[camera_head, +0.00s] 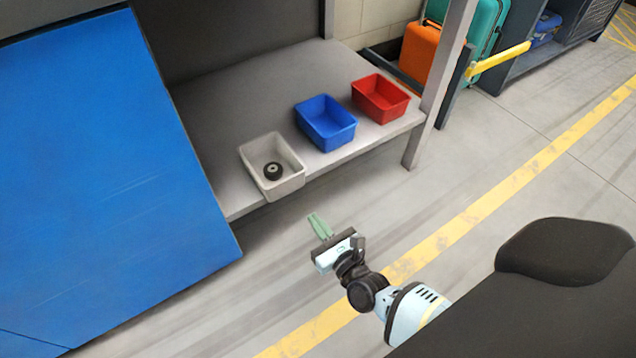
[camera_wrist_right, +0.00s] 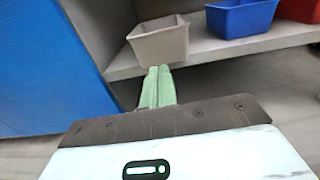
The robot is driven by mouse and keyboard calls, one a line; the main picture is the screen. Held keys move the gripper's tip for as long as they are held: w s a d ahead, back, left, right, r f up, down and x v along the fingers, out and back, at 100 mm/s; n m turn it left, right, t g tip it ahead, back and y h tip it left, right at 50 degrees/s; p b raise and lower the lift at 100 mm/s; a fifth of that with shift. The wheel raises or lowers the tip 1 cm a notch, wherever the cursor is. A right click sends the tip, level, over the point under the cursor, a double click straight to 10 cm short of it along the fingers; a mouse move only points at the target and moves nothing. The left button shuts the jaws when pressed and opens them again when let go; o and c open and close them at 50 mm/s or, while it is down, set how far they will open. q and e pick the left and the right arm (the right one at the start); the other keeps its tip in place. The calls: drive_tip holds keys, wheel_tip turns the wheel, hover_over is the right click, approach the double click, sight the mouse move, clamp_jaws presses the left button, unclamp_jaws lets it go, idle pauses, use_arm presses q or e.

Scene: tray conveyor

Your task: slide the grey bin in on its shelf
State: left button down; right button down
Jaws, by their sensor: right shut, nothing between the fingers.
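The grey bin (camera_head: 290,184) stands on the grey shelf (camera_head: 210,127) at its front edge, left of the blue and red bins. A small black wheel-like part (camera_head: 273,171) lies in it. The front of the grey bin (camera_wrist_right: 160,46) also shows in the right wrist view, just beyond the fingertips. My right gripper (camera_head: 320,226) is in front of the shelf, apart from the bin, with its green fingers pointing toward it. The fingers (camera_wrist_right: 157,86) are shut together with nothing between them. My left gripper is not in view.
A blue bin (camera_head: 327,130) and a red bin (camera_head: 382,104) stand right of the grey bin. A shelf post (camera_head: 440,85) is at the right end. A large blue panel (camera_head: 100,170) borders the left. The shelf behind the bins is clear.

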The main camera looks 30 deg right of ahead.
sight(287, 185)
drive_tip(key=w+b, duration=0.1)
drive_tip(key=w, duration=0.4)
drive_tip(key=w+b, duration=0.1)
drive_tip(key=w, duration=0.4)
drive_tip(key=shift+w+a, duration=0.2)
drive_tip(key=shift+w, duration=0.15)
